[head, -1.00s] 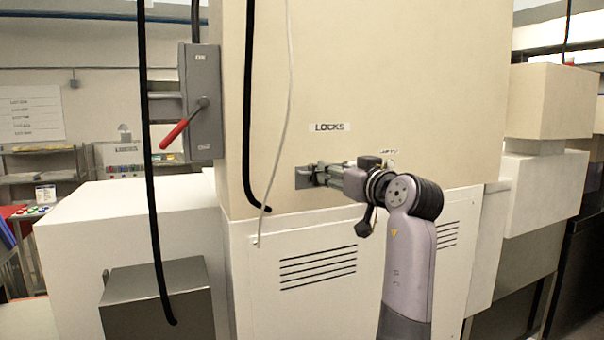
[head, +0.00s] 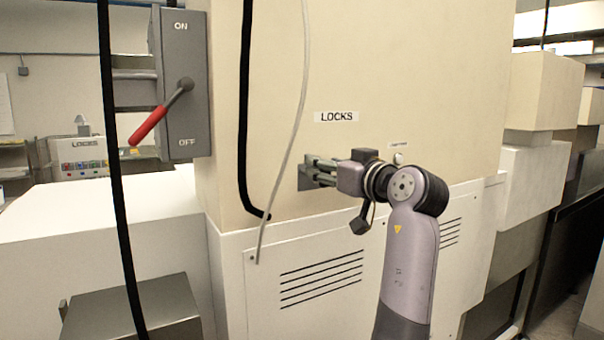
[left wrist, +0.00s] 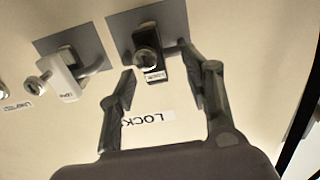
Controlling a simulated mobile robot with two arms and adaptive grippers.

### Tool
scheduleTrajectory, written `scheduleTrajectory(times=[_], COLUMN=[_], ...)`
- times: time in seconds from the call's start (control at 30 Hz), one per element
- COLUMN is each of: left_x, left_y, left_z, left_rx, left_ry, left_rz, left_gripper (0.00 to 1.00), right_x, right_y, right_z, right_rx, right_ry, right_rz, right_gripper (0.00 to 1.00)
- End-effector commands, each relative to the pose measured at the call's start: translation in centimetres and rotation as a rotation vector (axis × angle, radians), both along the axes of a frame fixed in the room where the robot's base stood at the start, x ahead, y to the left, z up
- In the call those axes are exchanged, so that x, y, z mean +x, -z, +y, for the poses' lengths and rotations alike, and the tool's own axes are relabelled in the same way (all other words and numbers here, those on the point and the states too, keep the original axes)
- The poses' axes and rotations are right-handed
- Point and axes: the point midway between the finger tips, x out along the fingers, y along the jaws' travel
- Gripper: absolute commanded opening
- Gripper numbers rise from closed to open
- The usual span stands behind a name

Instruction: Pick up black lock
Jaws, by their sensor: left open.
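In the left wrist view, the black lock (left wrist: 161,63) hangs against a grey plate (left wrist: 117,32). It has a round silver part on its front and a small white label. My left gripper (left wrist: 158,66) is open, with one finger on each side of the black lock and no clear grip on it. In the head view, my left gripper (head: 312,172) reaches the panel below the LOCKS label (head: 336,117). There the gripper hides the black lock, and a grey plate (head: 304,184) shows beside the fingers. My right gripper is not in view.
A white lock (left wrist: 66,80) hangs on a neighbouring grey plate in the left wrist view. In the head view, a grey switch box (head: 184,70) with a red-handled lever (head: 150,124) is at the left. A black cable (head: 246,110) and a pale cable (head: 290,150) hang near the gripper.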

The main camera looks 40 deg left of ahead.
Motion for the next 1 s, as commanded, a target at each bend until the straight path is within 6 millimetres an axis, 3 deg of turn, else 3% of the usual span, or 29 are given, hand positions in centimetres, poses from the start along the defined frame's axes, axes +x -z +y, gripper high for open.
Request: scheduleTrajectory(times=[0.1,0.17,0.27,0.4,0.53,0.9,1.0], left_x=[0.1,0.1,0.1,0.1,0.1,0.1,0.1], left_y=[0.0,-0.1,-0.1,0.0,0.0,0.0,0.0], left_z=[0.0,0.0,0.0,0.0,0.0,0.0,0.0], left_rx=[0.002,0.002,0.002,0.002,0.001,0.001,0.001], left_ry=[0.003,0.003,0.002,0.002,0.002,0.002,0.002], left_rz=[-0.003,-0.003,-0.003,-0.002,-0.002,-0.002,-0.002], left_gripper=[0.42,0.42,0.42,0.33,0.24,0.00,0.00], right_x=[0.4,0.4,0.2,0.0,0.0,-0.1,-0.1], right_y=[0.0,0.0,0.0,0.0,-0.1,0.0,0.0], right_z=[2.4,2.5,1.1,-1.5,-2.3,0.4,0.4], right_rx=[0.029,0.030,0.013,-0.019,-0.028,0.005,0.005], right_ry=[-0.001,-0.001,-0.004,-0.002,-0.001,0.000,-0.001], right_rz=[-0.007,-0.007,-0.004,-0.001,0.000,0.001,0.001], right_gripper=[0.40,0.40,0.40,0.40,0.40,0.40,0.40])
